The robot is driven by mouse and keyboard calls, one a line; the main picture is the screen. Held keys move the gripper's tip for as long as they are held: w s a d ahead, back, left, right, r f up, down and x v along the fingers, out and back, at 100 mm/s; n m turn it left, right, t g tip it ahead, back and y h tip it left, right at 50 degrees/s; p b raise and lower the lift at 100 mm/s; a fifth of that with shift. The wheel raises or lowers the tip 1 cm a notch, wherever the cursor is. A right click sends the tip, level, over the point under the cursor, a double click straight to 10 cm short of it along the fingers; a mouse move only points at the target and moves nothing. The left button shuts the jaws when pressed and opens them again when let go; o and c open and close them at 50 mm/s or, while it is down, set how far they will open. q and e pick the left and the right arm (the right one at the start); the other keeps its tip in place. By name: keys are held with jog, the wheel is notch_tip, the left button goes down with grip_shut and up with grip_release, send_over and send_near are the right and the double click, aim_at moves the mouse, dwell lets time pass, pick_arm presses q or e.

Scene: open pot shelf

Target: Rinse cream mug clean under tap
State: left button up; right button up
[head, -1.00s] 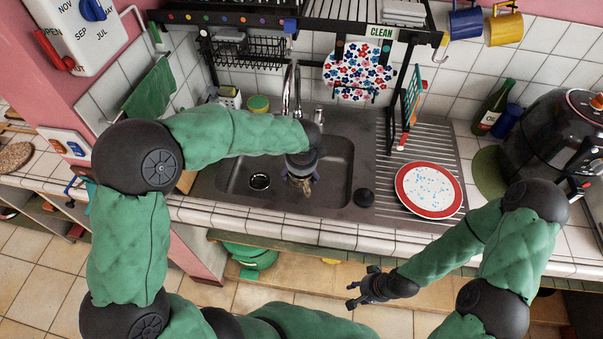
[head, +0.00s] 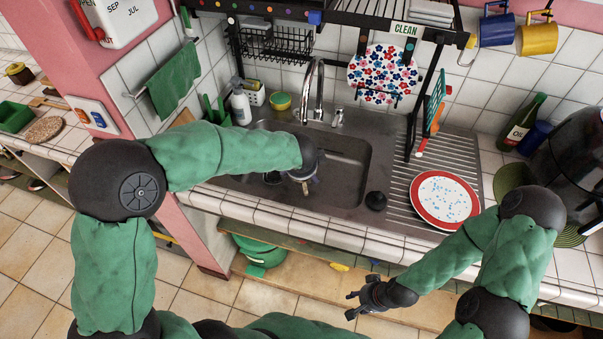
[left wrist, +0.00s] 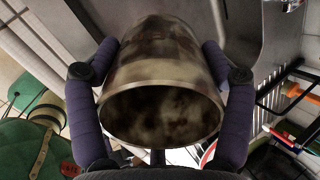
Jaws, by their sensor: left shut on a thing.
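The cream mug (left wrist: 160,115) fills the middle of the left wrist view, its mouth toward the camera. Dark brown stains cover much of its wall and inside. My left gripper (left wrist: 161,55) is shut on it, one purple-padded finger on each side. In the head view my left gripper (head: 303,180) is over the sink basin (head: 346,172), and the mug is mostly hidden under my wrist. The curved chrome tap (head: 317,82) stands behind the basin; I see no water running. My right gripper (head: 360,303) is open and empty in front of the counter.
A red-rimmed plate (head: 445,200) lies on the ribbed drainboard (head: 464,153). A black stopper (head: 376,200) sits by the basin. A dish rack (head: 352,28) with a CLEAN sign overhangs the sink. A spray bottle (head: 240,104) and yellow-green pot (head: 281,103) stand behind.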

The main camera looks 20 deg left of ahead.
pick_arm(q)
jog(key=shift+w+a+f+p, duration=0.3)
jog(key=shift+w+f+p, duration=0.05)
jog(key=shift+w, duration=1.3)
jog(key=shift+w+a+f+p, duration=0.3)
jog(key=shift+w+a+p, duration=0.1)
jog(key=shift+w, duration=1.3)
jog(key=shift+w+a+f+p, duration=0.25)
jog(key=shift+w+f+p, duration=0.1)
jog(key=shift+w, duration=1.3)
jog(key=shift+c, duration=0.2)
